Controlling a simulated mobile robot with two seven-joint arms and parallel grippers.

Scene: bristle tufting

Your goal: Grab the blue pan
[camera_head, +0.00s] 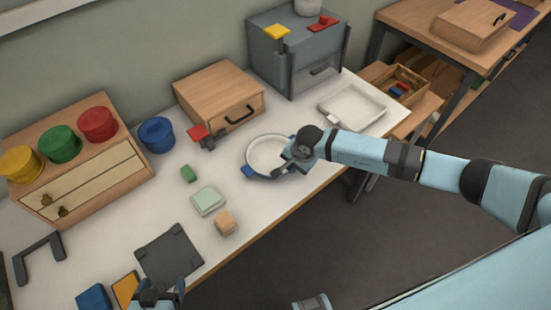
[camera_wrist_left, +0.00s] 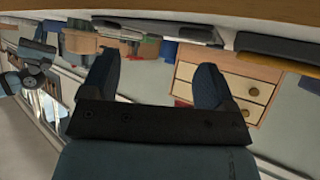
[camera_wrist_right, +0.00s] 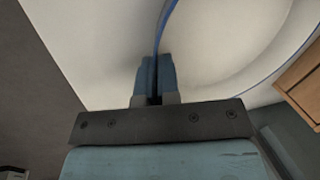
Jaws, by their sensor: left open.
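The blue pan (camera_head: 266,153) sits on the white table, with a pale inside, a blue rim and a blue handle at its lower left. My right gripper (camera_head: 291,158) is at the pan's right side. In the right wrist view its fingers (camera_wrist_right: 157,78) are close together with the thin blue rim of the pan (camera_wrist_right: 225,45) running between them. The fingers partly hide the rim there. My left gripper (camera_head: 160,292) is low at the table's front edge, far left of the pan. In the left wrist view its fingers (camera_wrist_left: 153,85) are wide apart and empty.
A wooden drawer box (camera_head: 219,95) stands behind the pan, and a white tray (camera_head: 353,108) lies to its right. A green block (camera_head: 188,174), a pale green block (camera_head: 208,201) and a wooden cube (camera_head: 225,222) lie to its left. A dark mat (camera_head: 169,258) is nearer my left gripper.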

